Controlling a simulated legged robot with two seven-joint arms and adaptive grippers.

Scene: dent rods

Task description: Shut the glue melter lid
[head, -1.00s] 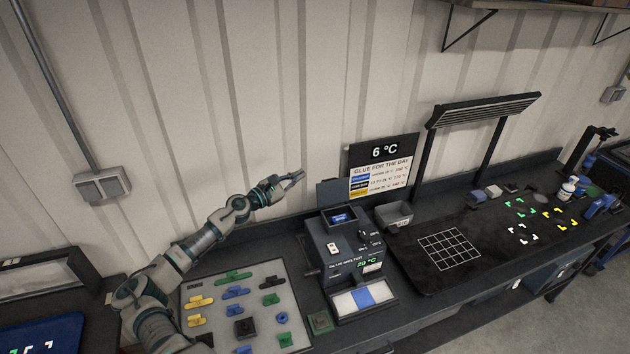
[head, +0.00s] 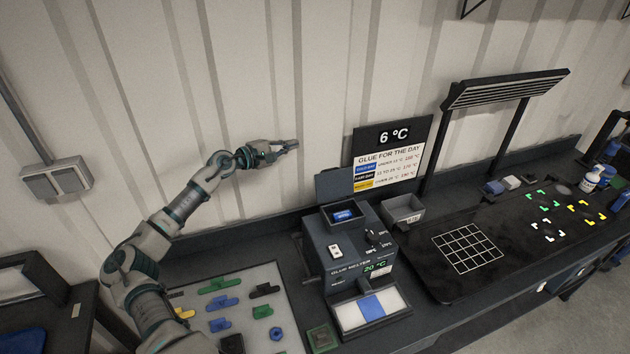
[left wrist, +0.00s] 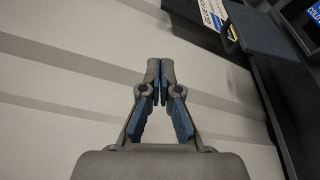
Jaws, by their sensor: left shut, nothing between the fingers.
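The glue melter (head: 352,255) is a dark box on the bench, with a "20 °C" readout and a white switch. Its lid (head: 338,184) is a dark flat panel standing up at the back of the box. The lid is open, and a blue piece (head: 344,215) shows in the top opening. My left gripper (head: 294,145) is up in front of the wall, left of the lid and higher than it, apart from it. In the left wrist view its fingers (left wrist: 160,72) are shut with nothing between them. My right gripper is out of view.
A sign (head: 390,158) reading "6 °C" and "Glue for the day" stands behind the melter. A grey bin (head: 404,212) is right of it. A board (head: 235,290) with several coloured parts lies to the left. The wall around my left gripper is clear.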

